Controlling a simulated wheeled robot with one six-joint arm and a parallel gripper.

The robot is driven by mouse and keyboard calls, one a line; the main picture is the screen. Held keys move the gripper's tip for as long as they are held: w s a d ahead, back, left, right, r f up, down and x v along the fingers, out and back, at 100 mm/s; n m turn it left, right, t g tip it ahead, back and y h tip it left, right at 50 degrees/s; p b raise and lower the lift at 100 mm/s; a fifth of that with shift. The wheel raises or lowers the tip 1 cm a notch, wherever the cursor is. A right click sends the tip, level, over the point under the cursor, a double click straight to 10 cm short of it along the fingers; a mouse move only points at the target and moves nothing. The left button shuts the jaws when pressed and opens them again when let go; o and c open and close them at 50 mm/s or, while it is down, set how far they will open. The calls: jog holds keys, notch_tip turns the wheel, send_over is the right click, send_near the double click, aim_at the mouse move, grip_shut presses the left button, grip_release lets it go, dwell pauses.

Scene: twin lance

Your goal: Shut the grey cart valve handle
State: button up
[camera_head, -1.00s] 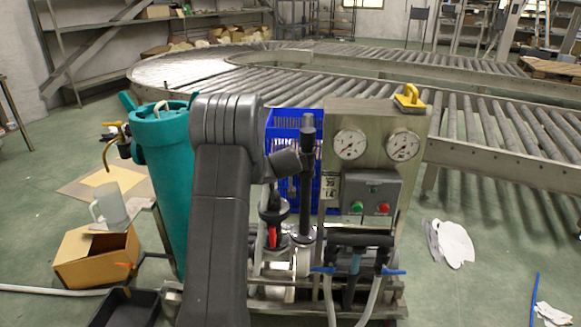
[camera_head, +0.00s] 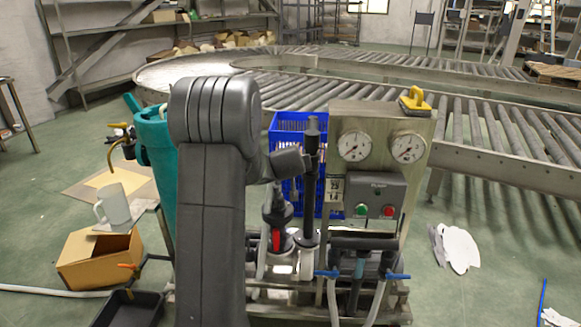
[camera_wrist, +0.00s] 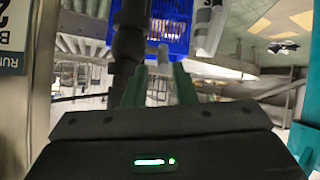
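The cart (camera_head: 390,120) stands in the middle of the head view, with gauges and a control box. Low on its front are two blue valve handles (camera_head: 327,273) (camera_head: 397,276). A red handle (camera_head: 276,240) shows left of them, below a dark fitting. I cannot tell which of these is the grey cart's valve handle, and no grey handle shows clearly. My gripper (camera_wrist: 160,82) shows in the wrist view as two green fingers standing apart. A pale grey piece (camera_wrist: 164,58) shows beyond the gap, not clearly held. In the head view my arm hides the fingertips.
A dark upright pipe (camera_head: 312,185) stands close to my arm and shows in the wrist view (camera_wrist: 130,40). A blue crate (camera_head: 285,122) is behind. A teal barrel (camera_head: 155,150), a cardboard box (camera_head: 95,262) and a black tray (camera_head: 128,308) are left. Rollers fill the back.

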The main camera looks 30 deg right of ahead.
jog(key=v, duration=0.9)
jog(key=shift+w+a, duration=0.15)
jog(key=shift+a, duration=0.1)
dwell(0.5)
jog(key=p+v, duration=0.4)
jog(key=v, duration=0.9)
jog(key=shift+s+a+r, duration=0.15)
jog(key=shift+s+r, duration=0.05)
jog(key=shift+s, duration=0.05)
jog(key=shift+c, duration=0.4)
